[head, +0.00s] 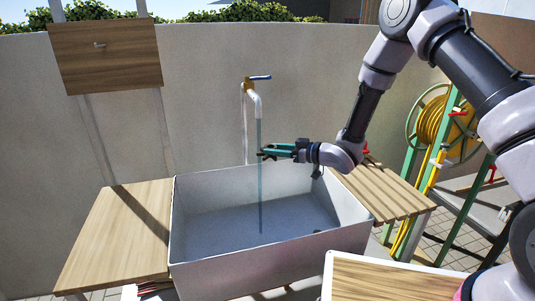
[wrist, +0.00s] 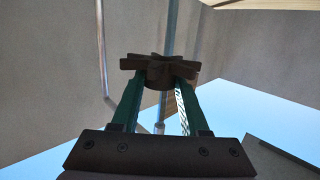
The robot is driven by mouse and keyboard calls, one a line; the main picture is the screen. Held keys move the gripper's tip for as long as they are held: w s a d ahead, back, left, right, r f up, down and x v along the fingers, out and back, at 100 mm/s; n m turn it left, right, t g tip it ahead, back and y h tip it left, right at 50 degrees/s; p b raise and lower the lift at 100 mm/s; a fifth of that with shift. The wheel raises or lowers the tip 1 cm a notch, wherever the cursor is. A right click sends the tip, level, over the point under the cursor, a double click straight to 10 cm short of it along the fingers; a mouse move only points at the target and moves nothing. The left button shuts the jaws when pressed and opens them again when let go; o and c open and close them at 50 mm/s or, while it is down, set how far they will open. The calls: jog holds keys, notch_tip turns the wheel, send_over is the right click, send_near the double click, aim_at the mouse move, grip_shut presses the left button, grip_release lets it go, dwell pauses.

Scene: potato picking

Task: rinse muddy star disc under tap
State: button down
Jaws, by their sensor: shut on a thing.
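The star disc (wrist: 160,66) is dark brown and ribbed in the wrist view, held between the tips of the two green fingers. My gripper (head: 268,152) is shut on it, above the sink (head: 220,259) and below the tap (head: 254,97). The water stream (head: 261,195) falls from the tap into the sink, right at the fingertips. In the wrist view the stream (wrist: 171,28) shows beside and behind the disc. I cannot tell whether water strikes the disc's face. In the head view the disc is too small and dark to make out clearly.
A wooden side board (head: 115,235) lies left of the sink and a slatted one (head: 385,190) lies right. A wooden-topped table (head: 385,281) is at the front right. A hose reel (head: 435,118) stands on the right. A wooden panel (head: 105,65) hangs at upper left.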

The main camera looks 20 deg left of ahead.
jog(key=shift+a, duration=0.1)
jog(key=shift+s+a, duration=0.3)
jog(key=shift+a, duration=0.05)
jog(key=shift+w+d, duration=0.35)
jog(key=shift+d, duration=0.15)
jog(key=s+d, duration=0.4)
jog(key=s, duration=0.2)
jog(key=shift+s+d, duration=0.15)
jog(key=shift+s, duration=0.25)
dwell(0.5)
dwell(0.8)
dwell(0.3)
